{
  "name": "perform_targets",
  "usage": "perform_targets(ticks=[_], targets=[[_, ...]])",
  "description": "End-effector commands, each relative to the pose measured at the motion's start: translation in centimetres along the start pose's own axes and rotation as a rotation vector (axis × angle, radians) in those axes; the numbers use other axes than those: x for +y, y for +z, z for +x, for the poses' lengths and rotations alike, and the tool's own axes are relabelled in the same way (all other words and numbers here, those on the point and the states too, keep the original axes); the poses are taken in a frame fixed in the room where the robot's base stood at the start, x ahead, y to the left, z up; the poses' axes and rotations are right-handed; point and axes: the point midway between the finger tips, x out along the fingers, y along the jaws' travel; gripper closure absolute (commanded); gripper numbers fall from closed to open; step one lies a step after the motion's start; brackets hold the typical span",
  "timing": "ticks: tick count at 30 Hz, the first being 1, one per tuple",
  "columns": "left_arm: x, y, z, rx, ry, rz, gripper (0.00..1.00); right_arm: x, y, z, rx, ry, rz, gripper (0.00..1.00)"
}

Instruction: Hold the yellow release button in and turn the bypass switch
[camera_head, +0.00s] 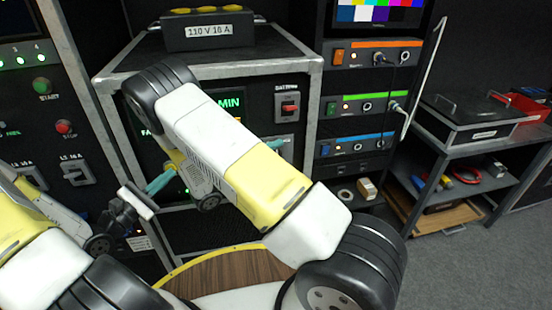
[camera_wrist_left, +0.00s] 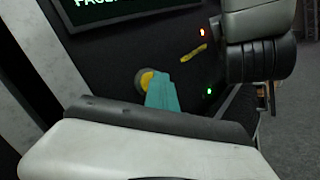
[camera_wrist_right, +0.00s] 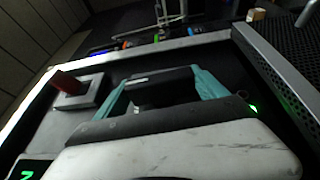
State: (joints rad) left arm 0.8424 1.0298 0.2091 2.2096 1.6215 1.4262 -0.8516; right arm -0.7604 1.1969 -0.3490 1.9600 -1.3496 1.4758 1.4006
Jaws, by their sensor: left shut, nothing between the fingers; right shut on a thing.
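The yellow release button (camera_wrist_left: 145,79) is on the dark panel, round and partly covered by my left gripper's teal fingertips. My left gripper (camera_wrist_left: 162,92) is shut and empty, its tips at the button; whether the button is pressed in cannot be told. It also shows in the head view (camera_head: 161,181). In the right wrist view, my right gripper (camera_wrist_right: 162,92) has its teal fingers on both sides of a dark handle (camera_wrist_right: 163,77), which appears to be the bypass switch. My right arm hides most of that panel in the head view.
A red battery switch (camera_head: 289,107) sits close to my right gripper. A yellow strip (camera_wrist_left: 193,53) and red and green lamps are right of the button. A box marked 110 V 10 A (camera_head: 208,31) stands on the cabinet. A side shelf (camera_head: 478,140) stands at right.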

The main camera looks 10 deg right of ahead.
Motion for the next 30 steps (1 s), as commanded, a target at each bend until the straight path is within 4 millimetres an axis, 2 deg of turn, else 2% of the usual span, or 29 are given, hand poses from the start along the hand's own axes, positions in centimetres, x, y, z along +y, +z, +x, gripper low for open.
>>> perform_targets(ticks=[18,30], targets=[[0.03,-0.03,0.0,0.001,0.001,0.0,1.0,-0.27,0.05,0.02,0.002,0.5,-0.21,0.59],[0.03,-0.03,0.0,0.001,0.001,0.0,1.0,-0.23,0.07,0.06,0.0,0.648,-0.271,0.59]])
